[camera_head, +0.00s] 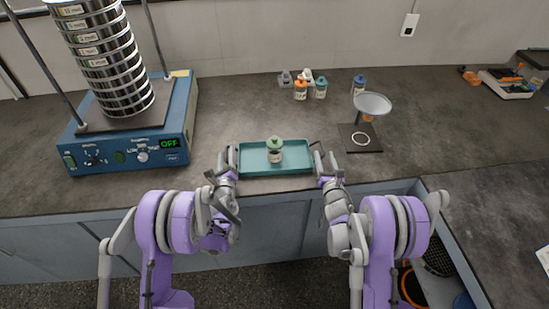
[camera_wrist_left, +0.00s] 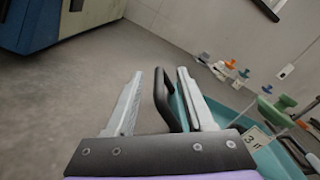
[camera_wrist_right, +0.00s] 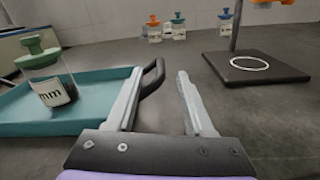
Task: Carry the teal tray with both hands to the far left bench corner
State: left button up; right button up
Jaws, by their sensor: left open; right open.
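The teal tray (camera_head: 297,158) lies on the grey bench near its front edge, with a black handle on each short side. A jar with a green lid (camera_head: 275,150) stands in it. My left gripper (camera_head: 227,165) is open at the tray's left end; in the left wrist view the black handle (camera_wrist_left: 165,100) lies between its open fingers (camera_wrist_left: 158,95). My right gripper (camera_head: 324,166) is open at the right end; in the right wrist view the right handle (camera_wrist_right: 152,78) is by the left finger, and whether it lies fully between the fingers (camera_wrist_right: 160,95) I cannot tell.
A blue sieve shaker (camera_head: 130,150) with a tall sieve stack (camera_head: 112,65) fills the left of the bench. Several small jars (camera_head: 300,90) stand at the back. A stand with a funnel (camera_head: 371,103) is right of the tray. Bench between shaker and jars is clear.

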aim_at(227, 147)
pick_arm(q)
jog(key=shift+w+a, duration=0.15)
jog(key=shift+w, duration=1.35)
pick_arm(e)
jog(key=shift+w+a, duration=0.2)
jog(key=shift+w, duration=1.25)
pick_arm(q)
grip_shut()
pick_arm(e)
grip_shut()
jog(key=shift+d, duration=0.1)
